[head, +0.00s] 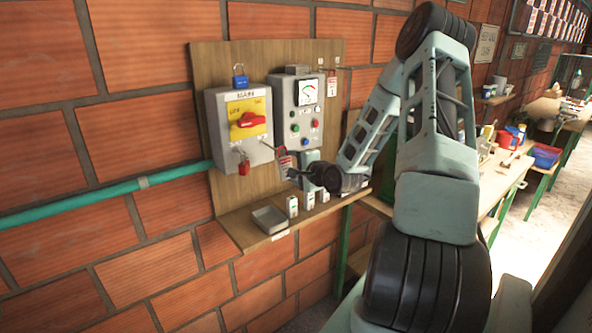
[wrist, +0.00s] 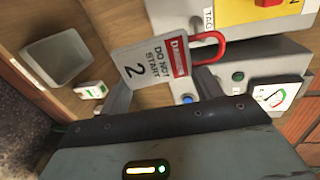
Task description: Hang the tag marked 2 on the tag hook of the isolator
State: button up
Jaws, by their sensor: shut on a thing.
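The tag marked 2 (wrist: 152,66) is a white plate with a red DANGER band and a red loop. My gripper (wrist: 163,84) is shut on it; in the head view the gripper (head: 291,171) holds the tag (head: 284,160) in front of the board. The isolator (head: 239,130) is a grey box with a yellow plate and red handle. A thin dark rod, seemingly the tag hook (head: 267,148), shows at its lower right, close to the tag. The wrist view shows a TAG label (wrist: 208,19) beside the loop. I cannot tell whether the loop touches the hook.
A red padlock (head: 243,168) hangs below the isolator handle and a blue padlock (head: 239,76) sits above. A gauge panel (head: 297,122) stands close at right. Below, a shelf holds a grey tray (head: 257,224) and several small white items (head: 292,206). A green pipe (head: 110,203) enters from the left.

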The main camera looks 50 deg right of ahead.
jog(key=shift+b+x, duration=0.35)
jog(key=shift+x, duration=1.15)
jog(key=shift+w+d+f, duration=0.2)
jog(key=shift+w, duration=0.5)
jog(key=o, duration=1.1)
jog(key=shift+b, duration=0.3)
